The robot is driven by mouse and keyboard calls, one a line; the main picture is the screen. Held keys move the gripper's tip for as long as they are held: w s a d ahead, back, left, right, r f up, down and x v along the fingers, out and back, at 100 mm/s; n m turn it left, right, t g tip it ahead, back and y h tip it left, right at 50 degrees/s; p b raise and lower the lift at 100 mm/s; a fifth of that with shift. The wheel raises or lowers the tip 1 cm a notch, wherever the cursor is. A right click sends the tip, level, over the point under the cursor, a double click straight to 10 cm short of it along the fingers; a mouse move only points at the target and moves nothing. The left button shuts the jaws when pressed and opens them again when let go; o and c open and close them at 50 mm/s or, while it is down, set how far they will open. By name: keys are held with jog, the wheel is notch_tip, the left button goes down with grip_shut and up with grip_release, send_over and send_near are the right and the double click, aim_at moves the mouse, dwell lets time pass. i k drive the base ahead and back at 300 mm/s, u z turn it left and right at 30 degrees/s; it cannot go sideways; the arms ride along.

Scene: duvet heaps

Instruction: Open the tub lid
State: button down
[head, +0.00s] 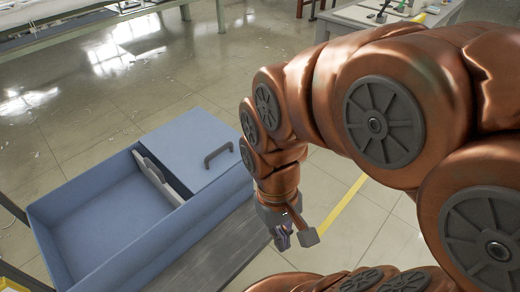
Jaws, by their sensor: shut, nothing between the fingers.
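The blue tub (120,255) stands on a grey surface at the left of the head view. Its lid (187,140) is a flat blue panel over the right part of the tub, with a dark grey handle (218,153) near its right edge. The left part of the tub is uncovered and looks empty. A pale upright piece (158,180) stands along the lid's left edge. My gripper (296,240) is to the right of the tub and lower in the picture than the handle. It is shut and empty, pointing down, and looks apart from the tub and handle.
A grey slatted surface (215,258) runs under and in front of the tub. The tiled floor (90,120) with a yellow line (342,208) is open beyond it. A white table (375,15) with small items stands at the back right.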

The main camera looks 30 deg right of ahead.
aim_at(197, 148)
jog(key=z, duration=1)
jog(key=k, duration=0.75)
jog(key=u, duration=1.45)
jog(key=i, duration=0.5)
jog(key=z, duration=0.1)
